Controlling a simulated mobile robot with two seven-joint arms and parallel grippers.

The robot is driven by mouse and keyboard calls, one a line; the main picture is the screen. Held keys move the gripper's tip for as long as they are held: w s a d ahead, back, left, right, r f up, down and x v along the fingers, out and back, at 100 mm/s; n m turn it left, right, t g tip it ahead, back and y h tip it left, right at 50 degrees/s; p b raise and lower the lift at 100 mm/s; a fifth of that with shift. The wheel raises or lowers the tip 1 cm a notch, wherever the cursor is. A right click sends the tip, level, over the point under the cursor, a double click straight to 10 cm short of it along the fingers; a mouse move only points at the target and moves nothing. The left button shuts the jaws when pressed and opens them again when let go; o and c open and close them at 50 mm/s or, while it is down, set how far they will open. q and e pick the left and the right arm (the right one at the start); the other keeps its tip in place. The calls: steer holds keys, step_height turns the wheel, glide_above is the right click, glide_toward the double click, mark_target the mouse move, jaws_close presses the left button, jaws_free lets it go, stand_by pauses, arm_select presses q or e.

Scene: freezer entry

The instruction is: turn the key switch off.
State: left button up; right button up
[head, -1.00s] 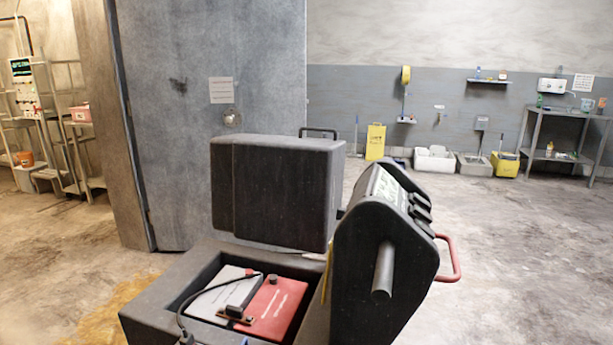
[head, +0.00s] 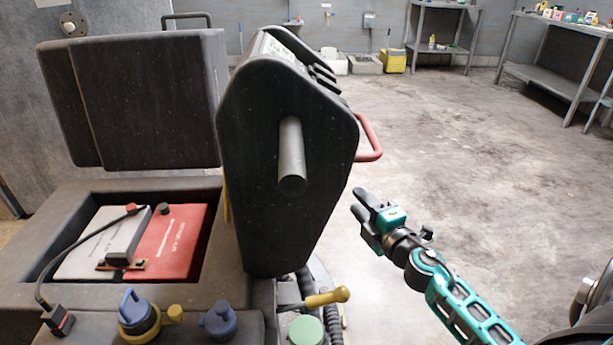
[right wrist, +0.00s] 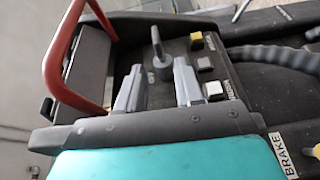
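In the right wrist view, a grey upright key-like handle on a round base (right wrist: 158,48), which looks like the key switch, stands on a dark control panel (right wrist: 180,52). My right gripper (right wrist: 159,85) is open, its two grey fingers apart and pointing toward the handle. The handle stands beyond the fingertips, roughly in line with the gap; I cannot tell whether they touch. In the head view my right gripper (head: 360,205) is at the right of the dark console (head: 280,180), whose panel face is turned away and hides the switch. My left gripper is not in view.
A red loop handle (head: 371,138) sticks out from the console, close to my right gripper. Yellow (right wrist: 196,41) and white (right wrist: 213,89) buttons sit beside the key. An open battery bay (head: 225,255) and raised black lid (head: 150,105) are left. The floor at right is clear.

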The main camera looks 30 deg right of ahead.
steer(key=shift+n, duration=0.3)
steer(key=w, duration=0.4)
steer(key=w+d, duration=0.1)
steer(key=w, duration=0.3)
steer(key=w+b, duration=0.1)
steer(key=w, duration=0.4)
steer(key=shift+w+d+r, duration=0.1)
steer(key=shift+d+r, duration=0.05)
steer(key=shift+d, duration=0.2)
steer(key=shift+c, duration=0.4)
jaws_close()
